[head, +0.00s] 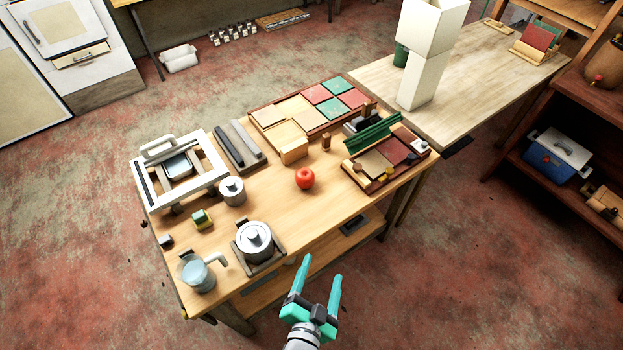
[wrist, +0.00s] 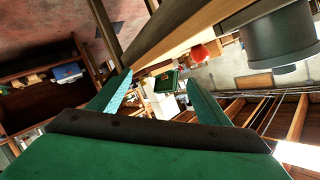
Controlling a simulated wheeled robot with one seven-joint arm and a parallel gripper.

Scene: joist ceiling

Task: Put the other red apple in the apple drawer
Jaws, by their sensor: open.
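A red apple (head: 305,178) sits on the wooden workbench (head: 275,205), near its middle and towards the front edge. The apple also shows small in the wrist view (wrist: 199,53), above and beyond the fingers. My gripper (head: 316,287) has teal fingers spread apart with nothing between them. It is in front of the bench's near edge, apart from the apple. In the wrist view the open fingers (wrist: 150,95) frame the distant room. I cannot tell which part is the apple drawer; a white cabinet with a drawer (head: 82,56) stands at the back left.
A lidded metal pot (head: 254,240), a glass jug (head: 197,274) and a small canister (head: 232,190) stand left of the apple. A wooden tray (head: 372,186) lies to its right, tiles (head: 315,97) behind. A pale table (head: 470,80) adjoins at the back right. The bench just before the apple is clear.

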